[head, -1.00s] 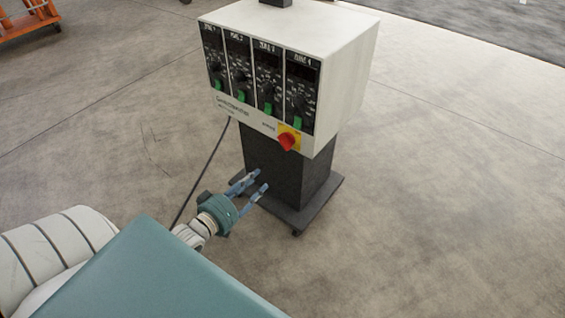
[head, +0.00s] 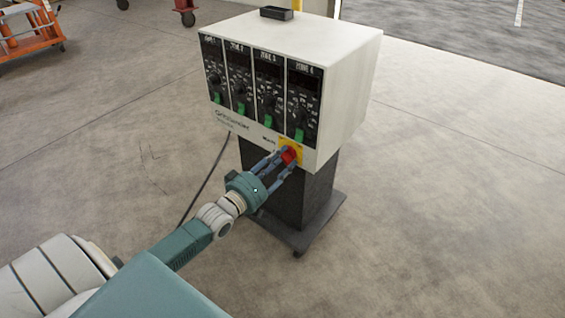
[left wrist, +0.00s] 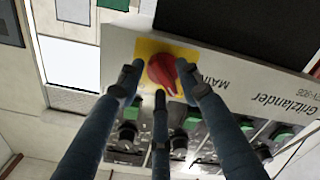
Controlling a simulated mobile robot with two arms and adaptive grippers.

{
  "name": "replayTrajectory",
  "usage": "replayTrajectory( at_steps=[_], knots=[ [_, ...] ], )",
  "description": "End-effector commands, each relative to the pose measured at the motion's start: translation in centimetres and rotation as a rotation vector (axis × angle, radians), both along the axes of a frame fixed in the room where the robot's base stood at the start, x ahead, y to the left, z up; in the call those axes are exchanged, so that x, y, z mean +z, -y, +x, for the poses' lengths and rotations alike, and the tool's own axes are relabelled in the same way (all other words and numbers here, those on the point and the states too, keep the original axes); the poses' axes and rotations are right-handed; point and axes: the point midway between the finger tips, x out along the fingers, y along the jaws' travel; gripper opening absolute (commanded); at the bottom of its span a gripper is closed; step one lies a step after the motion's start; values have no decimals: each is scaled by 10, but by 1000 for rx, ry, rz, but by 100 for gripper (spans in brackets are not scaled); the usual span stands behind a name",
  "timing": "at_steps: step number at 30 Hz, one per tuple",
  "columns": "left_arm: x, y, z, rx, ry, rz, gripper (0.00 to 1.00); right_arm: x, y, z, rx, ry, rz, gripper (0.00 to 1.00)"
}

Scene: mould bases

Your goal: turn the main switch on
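The main switch is a red rotary knob (head: 290,154) on a yellow plate at the lower right of the white control box's front face (head: 236,122). In the left wrist view the red knob (left wrist: 168,72) shows close up, with the word MAIN beside it upside down. My left gripper (head: 282,163) is at the knob, its fingers pointing at the panel. In the left wrist view its fingers are spread, one on each side of the knob and one below it. I cannot tell whether any finger touches it. My right gripper is not in view.
Several zone panels with dials and green switches (head: 299,135) sit above the knob. The box stands on a dark pedestal with a wheeled base (head: 300,240). A cable (head: 205,180) runs down at its left. An orange cart (head: 28,45) stands far left; the floor around is clear.

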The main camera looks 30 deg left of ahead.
Motion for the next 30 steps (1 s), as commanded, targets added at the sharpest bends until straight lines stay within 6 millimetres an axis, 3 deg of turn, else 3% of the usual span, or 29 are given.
replayTrajectory(
  at_steps=[10, 15, 30],
  knots=[
    [0, 0, 4, 0, 0, 0, 33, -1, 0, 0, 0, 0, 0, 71],
    [0, 0, 4, 0, 0, 0, 0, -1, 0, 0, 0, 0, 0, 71],
    [1, 0, 4, 1, 4, 83, 0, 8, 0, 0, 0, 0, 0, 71]
  ],
)
